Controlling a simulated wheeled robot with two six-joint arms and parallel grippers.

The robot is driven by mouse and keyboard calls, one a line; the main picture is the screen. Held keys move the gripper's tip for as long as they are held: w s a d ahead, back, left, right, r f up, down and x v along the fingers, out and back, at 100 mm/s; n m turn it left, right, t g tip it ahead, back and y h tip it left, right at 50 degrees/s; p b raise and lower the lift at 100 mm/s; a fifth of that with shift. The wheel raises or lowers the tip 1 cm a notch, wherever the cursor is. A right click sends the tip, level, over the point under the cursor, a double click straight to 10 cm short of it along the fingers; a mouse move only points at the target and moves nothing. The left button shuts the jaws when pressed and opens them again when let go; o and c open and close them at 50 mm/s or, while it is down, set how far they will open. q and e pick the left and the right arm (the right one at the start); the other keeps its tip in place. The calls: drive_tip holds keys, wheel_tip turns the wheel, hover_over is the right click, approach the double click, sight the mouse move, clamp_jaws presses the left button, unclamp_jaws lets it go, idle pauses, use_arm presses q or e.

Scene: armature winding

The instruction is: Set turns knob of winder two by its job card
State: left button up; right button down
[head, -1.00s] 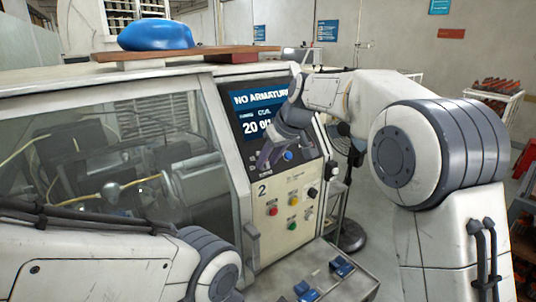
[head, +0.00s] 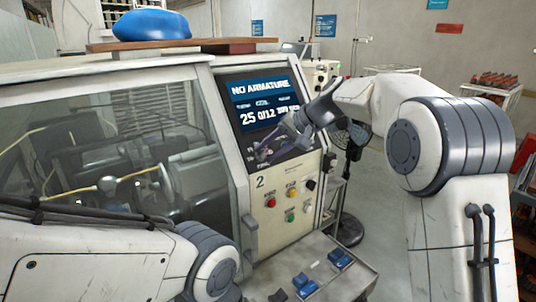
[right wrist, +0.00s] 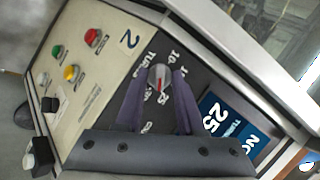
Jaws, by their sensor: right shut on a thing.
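Winder two (head: 262,225) has a sloped front panel with a large "2". Its screen (head: 262,101) reads "NO ARMATURE", 25 and 0/12; the smaller text is hard to read. The grey turns knob (right wrist: 158,77) has a red pointer, which in the right wrist view points down toward a mark that looks like 25. My right gripper (right wrist: 157,84) is shut on this knob, one purple finger on each side. In the head view my right gripper (head: 275,154) covers the knob. My left gripper is out of view. I cannot make out a job card.
Red, yellow and green buttons (head: 291,191) and black switches sit below the knob. A tray (head: 340,283) with blue pieces juts out in front. A clear guard (head: 110,150) covers the left side. A blue helmet-like object (head: 152,25) lies on a board on top.

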drive_tip(key=shift+d+f+m+t+y+b, duration=0.15)
drive_tip(key=shift+m+y+b, duration=0.2)
drive_tip(key=shift+m+b, duration=0.45)
drive_tip(key=shift+a+r+m+t+y+b, duration=0.15)
drive_tip(key=shift+m+y+b, duration=0.25)
drive_tip(key=shift+m, duration=0.65)
drive_tip(key=shift+d+f+m+t+y+b, duration=0.15)
drive_tip(key=shift+m+y+b, duration=0.3)
drive_tip(key=shift+m, duration=0.5)
drive_tip(key=c, duration=0.9)
unclamp_jaws()
drive_tip(key=b+v, duration=0.3)
drive_tip(key=v, duration=0.7)
drive_tip(key=shift+s+d+r, duration=0.1)
drive_tip(key=shift+s+r, duration=0.1)
drive_tip(key=shift+s, duration=0.05)
